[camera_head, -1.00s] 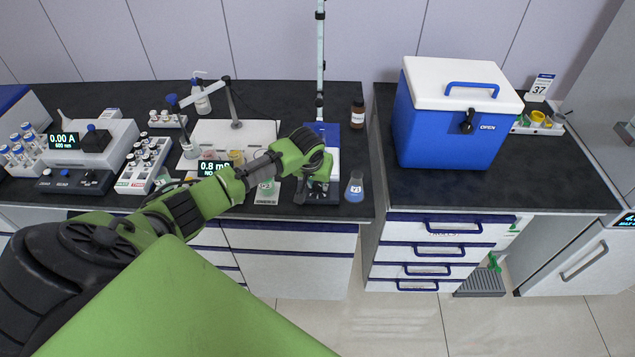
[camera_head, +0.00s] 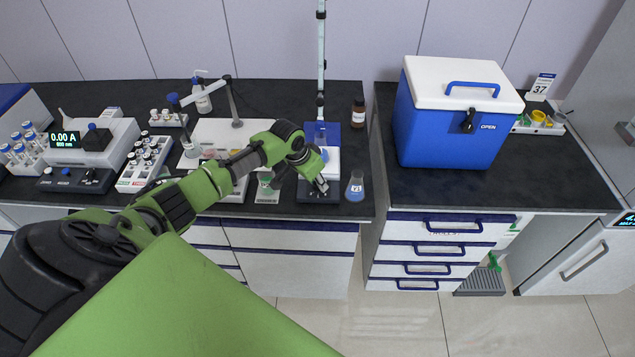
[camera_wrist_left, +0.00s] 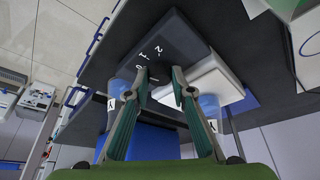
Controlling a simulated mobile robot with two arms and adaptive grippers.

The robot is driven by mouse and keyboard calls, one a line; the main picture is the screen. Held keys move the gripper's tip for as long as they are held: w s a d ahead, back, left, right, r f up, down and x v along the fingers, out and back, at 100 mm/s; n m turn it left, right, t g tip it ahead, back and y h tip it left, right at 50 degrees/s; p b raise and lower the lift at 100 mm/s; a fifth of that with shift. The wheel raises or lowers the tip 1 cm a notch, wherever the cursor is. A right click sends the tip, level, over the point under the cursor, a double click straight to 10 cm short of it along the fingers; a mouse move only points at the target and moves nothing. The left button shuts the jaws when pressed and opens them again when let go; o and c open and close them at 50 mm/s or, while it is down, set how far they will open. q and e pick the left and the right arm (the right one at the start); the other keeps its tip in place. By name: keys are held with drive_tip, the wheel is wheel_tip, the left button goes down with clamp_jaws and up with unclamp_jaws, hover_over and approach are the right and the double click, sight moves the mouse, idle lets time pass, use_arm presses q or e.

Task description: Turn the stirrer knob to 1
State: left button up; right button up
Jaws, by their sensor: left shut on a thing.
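The stirrer (camera_head: 306,194) stands at the front right of the left bench, with a dark front panel, a white top and a blue back part. In the left wrist view its dark panel (camera_wrist_left: 185,38) carries white marks that read 2, 1 and 0. My left gripper (camera_head: 321,187) reaches down to this panel from the left. In the wrist view its two green fingers (camera_wrist_left: 160,72) close at the panel beside the marks. They are shut on the stirrer knob, which is mostly hidden between the tips, so its pointer setting cannot be read. My right gripper is not in view.
A blue-liquid flask (camera_head: 355,187) stands close to the right of the stirrer. A brown bottle (camera_head: 358,114) stands behind it. A balance-like device and a vial rack (camera_head: 145,163) lie to the left. A blue cooler box (camera_head: 445,125) sits on the right bench.

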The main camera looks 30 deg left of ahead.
use_arm(q)
drive_tip(key=shift+w+a+m+h+b, duration=0.1)
drive_tip(key=shift+m+h+b, duration=0.6)
drive_tip(key=shift+m, duration=0.7)
drive_tip(key=o, duration=1.1)
drive_tip(key=v, duration=1.2)
drive_tip(key=shift+w, duration=0.25)
drive_tip(key=shift+r, duration=0.15)
